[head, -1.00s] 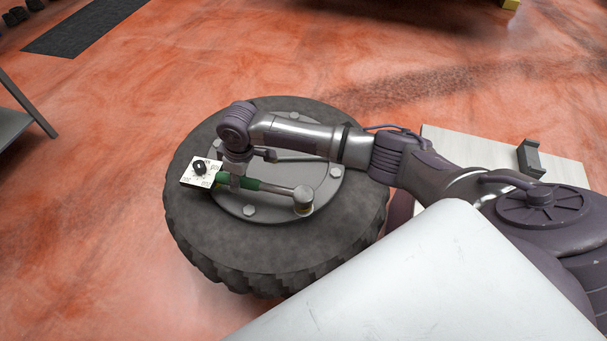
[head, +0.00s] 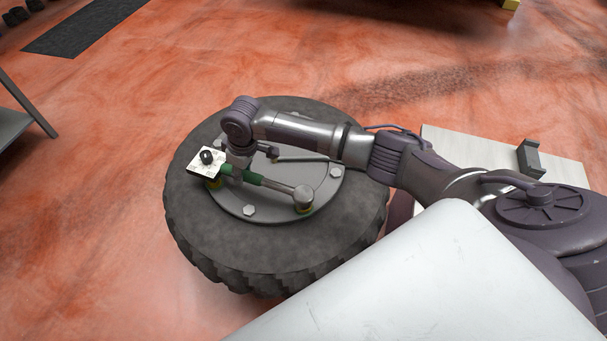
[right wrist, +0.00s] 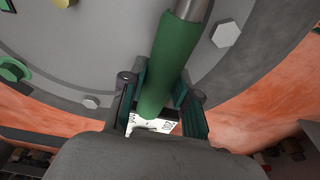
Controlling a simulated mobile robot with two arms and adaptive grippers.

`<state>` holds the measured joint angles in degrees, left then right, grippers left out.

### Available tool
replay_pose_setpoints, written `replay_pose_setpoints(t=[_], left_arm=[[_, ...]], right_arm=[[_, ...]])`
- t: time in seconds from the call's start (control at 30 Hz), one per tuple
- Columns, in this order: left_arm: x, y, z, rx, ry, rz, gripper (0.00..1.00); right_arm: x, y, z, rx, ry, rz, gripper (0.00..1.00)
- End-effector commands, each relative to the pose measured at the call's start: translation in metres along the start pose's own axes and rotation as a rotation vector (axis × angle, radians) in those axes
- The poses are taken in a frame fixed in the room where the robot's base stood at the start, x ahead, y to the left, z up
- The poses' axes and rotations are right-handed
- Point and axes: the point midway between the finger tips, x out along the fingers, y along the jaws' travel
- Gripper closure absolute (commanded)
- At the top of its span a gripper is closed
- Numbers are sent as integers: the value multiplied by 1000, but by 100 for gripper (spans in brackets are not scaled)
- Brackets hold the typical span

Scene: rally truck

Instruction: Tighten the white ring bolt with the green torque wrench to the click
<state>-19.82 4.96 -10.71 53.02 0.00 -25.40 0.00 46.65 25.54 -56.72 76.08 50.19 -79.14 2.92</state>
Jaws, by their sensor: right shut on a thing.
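The torque wrench has a green handle (head: 254,178), a metal shaft and a round head (head: 303,197). Its head sits over a bolt at the lower right of the wheel hub (head: 232,207); the head hides most of that bolt, and a yellowish rim shows beneath it. A white block with a black ring (head: 206,160) is at the handle's far end. My right gripper (head: 238,169) is shut on the green handle; the right wrist view shows the handle (right wrist: 172,60) between its fingers (right wrist: 158,95). I cannot pick out a white ring on any bolt. My left gripper is out of view.
The tyre (head: 285,250) lies flat on the red floor. Other hub bolts stand close by, such as a pale hex bolt (head: 249,210); the right wrist view shows a green-ringed bolt (right wrist: 13,70). A pale board with a dark bracket (head: 529,157) is at right.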

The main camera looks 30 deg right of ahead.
Motion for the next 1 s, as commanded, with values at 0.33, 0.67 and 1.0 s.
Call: replay_pose_setpoints(t=[0.33,0.67,1.0], left_arm=[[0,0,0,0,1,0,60],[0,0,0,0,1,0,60],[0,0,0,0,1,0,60]], right_arm=[[-2,9,-1,47,5,11,100],[-2,1,-1,-2,4,2,100],[-2,-7,-1,-47,3,-7,80]])
